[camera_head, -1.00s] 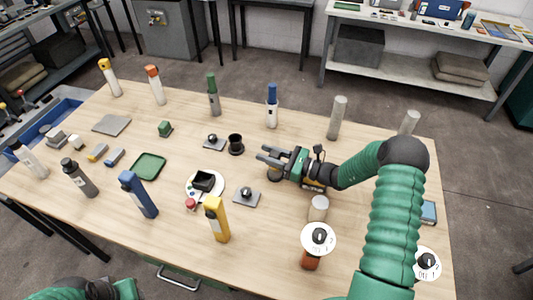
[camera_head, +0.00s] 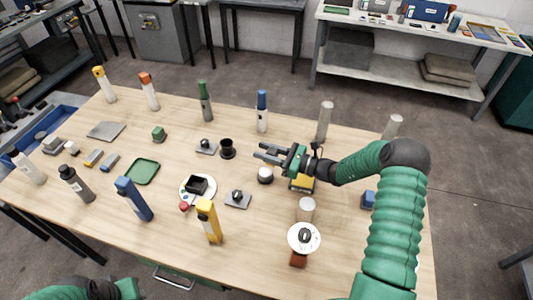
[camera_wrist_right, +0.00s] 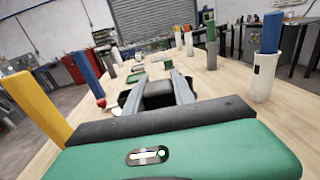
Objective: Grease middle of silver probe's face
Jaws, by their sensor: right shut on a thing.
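My right gripper (camera_head: 262,152) reaches in from the right above the middle of the table, its fingers pointing left toward a black cup (camera_head: 227,148). In the right wrist view its two grey fingers (camera_wrist_right: 157,90) flank a dark block-like shape (camera_wrist_right: 156,96). I take this as held, but cannot tell what it is. Grey cylinders stand upright at the back right (camera_head: 325,120), (camera_head: 392,127); another, shorter one (camera_head: 306,208) stands nearer. I cannot tell which thing is the silver probe, and see no clear grease mark. My left gripper is not visible; only green arm parts show at bottom left.
A white-topped round piece (camera_head: 265,175) and a yellow block (camera_head: 302,184) are below my right gripper. A white plate (camera_head: 184,188) carries a black box. A yellow bottle (camera_head: 209,221), a blue bottle (camera_head: 133,198) and a green tray (camera_head: 142,172) stand or lie to the left.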

